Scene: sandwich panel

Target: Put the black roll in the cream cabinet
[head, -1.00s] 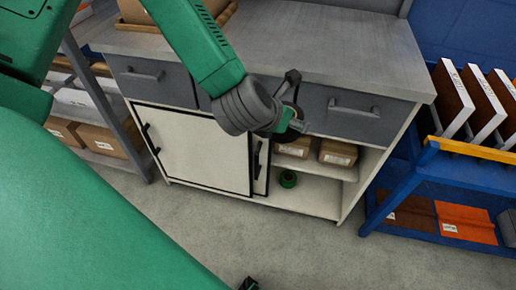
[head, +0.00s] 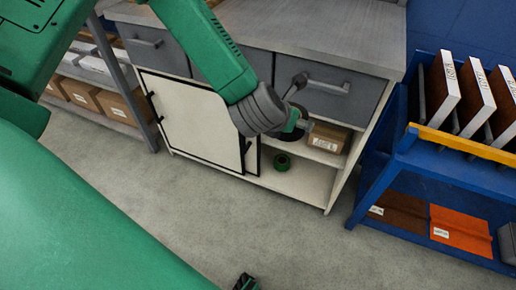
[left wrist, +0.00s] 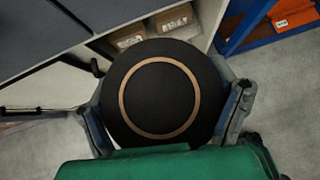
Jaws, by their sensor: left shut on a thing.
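The black roll (left wrist: 150,120) fills the middle of the left wrist view, a dark disc with a tan ring on its face. My left gripper (head: 300,122) is shut on it, with a finger on each side of the roll. In the head view the roll is mostly hidden by the gripper, in front of the cabinet's open right part. The cream cabinet (head: 190,115) has grey drawers on top, cream doors at left and an open shelved section at right. At the bottom edge, a small dark tip (head: 246,283) may be my right gripper; its jaws cannot be made out.
Brown boxes (head: 328,138) sit on the shelf above. A blue rack (head: 392,172) with binders and orange packs stands close at the right. A grey shelf with boxes (head: 90,95) is at the left. Bare floor lies in front.

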